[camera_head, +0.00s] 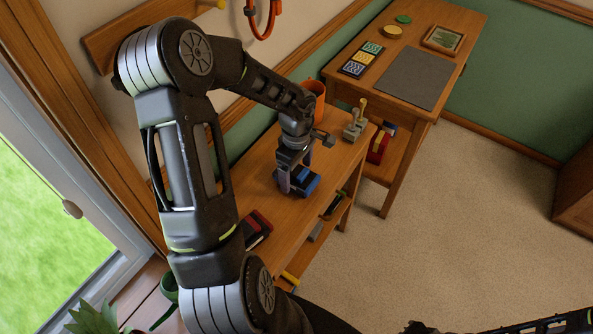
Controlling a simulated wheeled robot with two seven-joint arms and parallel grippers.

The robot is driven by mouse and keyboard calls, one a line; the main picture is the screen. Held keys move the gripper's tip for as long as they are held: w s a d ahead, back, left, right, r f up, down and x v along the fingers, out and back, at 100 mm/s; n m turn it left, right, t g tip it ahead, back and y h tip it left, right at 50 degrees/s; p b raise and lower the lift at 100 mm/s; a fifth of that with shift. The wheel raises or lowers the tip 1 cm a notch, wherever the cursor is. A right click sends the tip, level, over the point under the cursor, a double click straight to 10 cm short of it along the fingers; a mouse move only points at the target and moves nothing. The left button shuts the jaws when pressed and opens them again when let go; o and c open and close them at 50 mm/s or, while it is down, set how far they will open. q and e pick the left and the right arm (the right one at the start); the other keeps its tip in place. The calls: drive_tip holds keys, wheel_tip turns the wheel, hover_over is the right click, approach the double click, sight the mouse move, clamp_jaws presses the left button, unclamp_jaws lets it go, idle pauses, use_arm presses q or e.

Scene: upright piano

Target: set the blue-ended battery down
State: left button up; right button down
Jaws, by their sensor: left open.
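My left gripper (292,184) reaches down over the wooden shelf top (282,226), with its jaws open. Its fingers are at a small blue and dark object (307,181) on the shelf top, and they hide part of it. I cannot tell whether the fingers touch it. I cannot make out a separate blue-ended battery; it may be hidden by the gripper or too small to see. My right gripper is not in view; only dark parts of my right arm show at the bottom right.
An orange cup (316,92) and a grey item with pale knobs (354,122) stand behind the gripper. A red and dark box (257,226) lies nearer. A desk (452,32) with a grey mat (404,78) stands beyond. Carpet (430,220) lies open at right.

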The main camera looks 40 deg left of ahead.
sight(297, 170)
use_arm(q)
wheel_tip(297, 170, up, 12)
drive_tip(key=p, duration=0.1)
drive_tip(key=shift+p, duration=0.3)
idle(0.6)
